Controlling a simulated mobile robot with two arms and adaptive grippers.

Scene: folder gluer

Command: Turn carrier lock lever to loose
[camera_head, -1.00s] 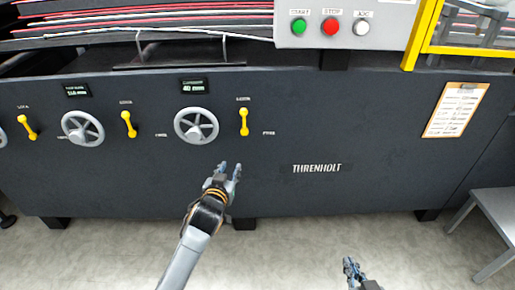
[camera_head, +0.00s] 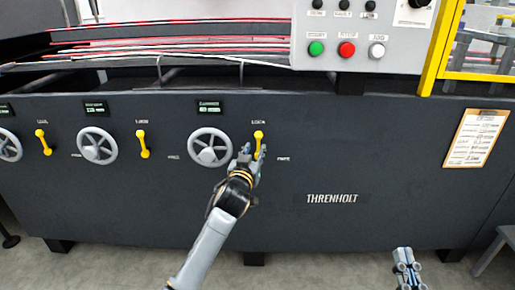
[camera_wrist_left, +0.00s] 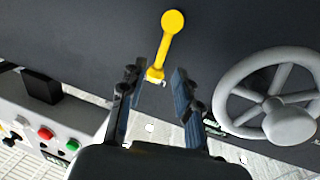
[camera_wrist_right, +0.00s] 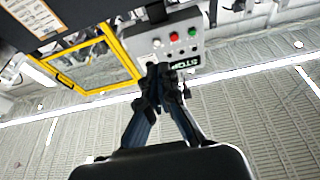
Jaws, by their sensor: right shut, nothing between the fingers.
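A yellow lever (camera_head: 258,142) stands about upright on the dark machine front, right of the rightmost handwheel (camera_head: 209,147). In the left wrist view the lever (camera_wrist_left: 166,45) lies ahead, with one end in line with the gap between the two separated fingers (camera_wrist_left: 156,75). I cannot tell whether they touch it. My right gripper (camera_head: 404,256) is shut and empty, low at the right, away from the machine front.
Two similar yellow levers (camera_head: 142,144) (camera_head: 43,142) and more handwheels (camera_head: 97,146) sit to the left. A button panel (camera_head: 352,40) and a yellow guard frame (camera_head: 436,50) are above right. A clipboard (camera_head: 475,138) hangs right. The front around the THRENHOLT lettering is clear.

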